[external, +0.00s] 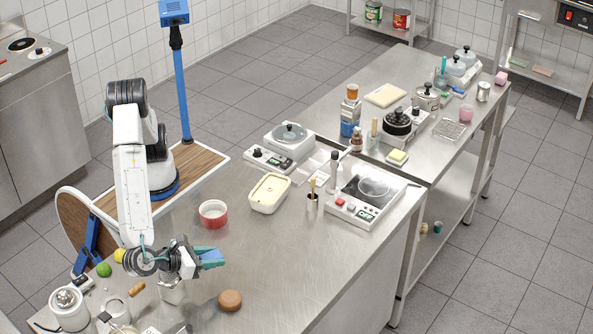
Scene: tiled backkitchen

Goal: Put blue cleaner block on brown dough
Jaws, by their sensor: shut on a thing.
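My gripper (195,262) is above the near part of the steel table, turned to the right. It is shut on the blue cleaner block (212,259), which sticks out from the jaws to the right. The block appears to be held above the table. The brown dough (230,300), a round brown lump, sits on the tabletop below and a little right of the block in the picture. The block and the dough are apart. Part of the block is hidden by the jaws.
A red and white bowl (213,214), a cream tub (269,193) and a holder with utensils (312,203) stand farther back. Jars, a green lime (104,270) and small items crowd the lower left. The steel tabletop (310,265) right of the dough is clear.

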